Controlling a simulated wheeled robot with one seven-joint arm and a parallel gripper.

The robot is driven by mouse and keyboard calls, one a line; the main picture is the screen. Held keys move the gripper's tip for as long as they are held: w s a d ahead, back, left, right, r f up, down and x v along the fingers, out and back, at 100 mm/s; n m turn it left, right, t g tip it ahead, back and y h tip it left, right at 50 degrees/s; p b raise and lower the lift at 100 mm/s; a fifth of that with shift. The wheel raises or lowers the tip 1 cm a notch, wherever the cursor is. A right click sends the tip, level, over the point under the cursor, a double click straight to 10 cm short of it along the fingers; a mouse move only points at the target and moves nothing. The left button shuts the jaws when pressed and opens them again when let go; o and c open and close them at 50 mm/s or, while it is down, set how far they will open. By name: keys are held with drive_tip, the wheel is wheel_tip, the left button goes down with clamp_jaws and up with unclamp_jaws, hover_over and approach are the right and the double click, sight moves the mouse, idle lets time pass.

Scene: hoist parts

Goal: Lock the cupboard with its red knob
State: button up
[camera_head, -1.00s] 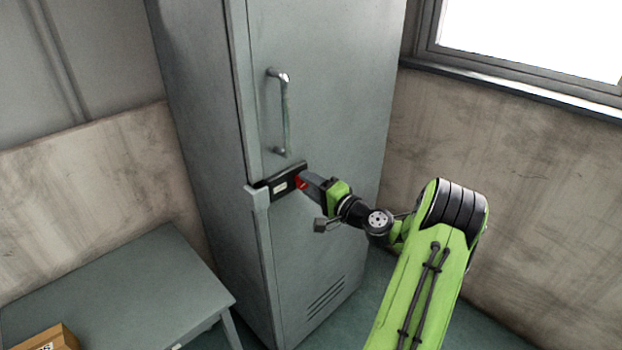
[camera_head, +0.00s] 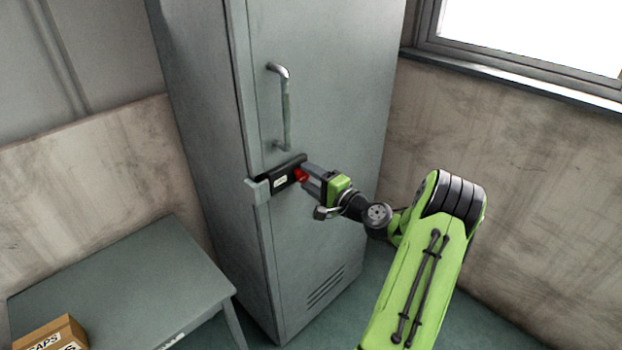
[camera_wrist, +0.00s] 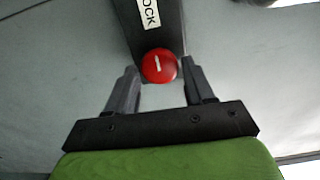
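The tall grey cupboard (camera_head: 330,80) stands shut, with a black lock case (camera_head: 283,180) across the edge of its door. The red knob (camera_head: 301,175) sits at the right end of the case. In the wrist view the round knob (camera_wrist: 160,66) bears a short white mark, nearly upright in the picture, and the case carries a white label ending in "OCK" (camera_wrist: 150,13). My gripper (camera_head: 309,180) is at the knob with its fingers apart. In the wrist view the knob shows between the fingertips, with a thin gap on each side.
A metal door handle (camera_head: 286,108) rises just above the lock case. A grey table (camera_head: 130,285) with a cardboard box (camera_head: 60,335) stands at the lower left. A window (camera_head: 530,35) is at the upper right. The floor right of the cupboard looks clear.

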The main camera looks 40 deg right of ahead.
drive_tip(key=shift+o, duration=0.9)
drive_tip(key=s, duration=1.5)
drive_tip(key=shift+s+d, duration=0.2)
drive_tip(key=shift+s, duration=0.2)
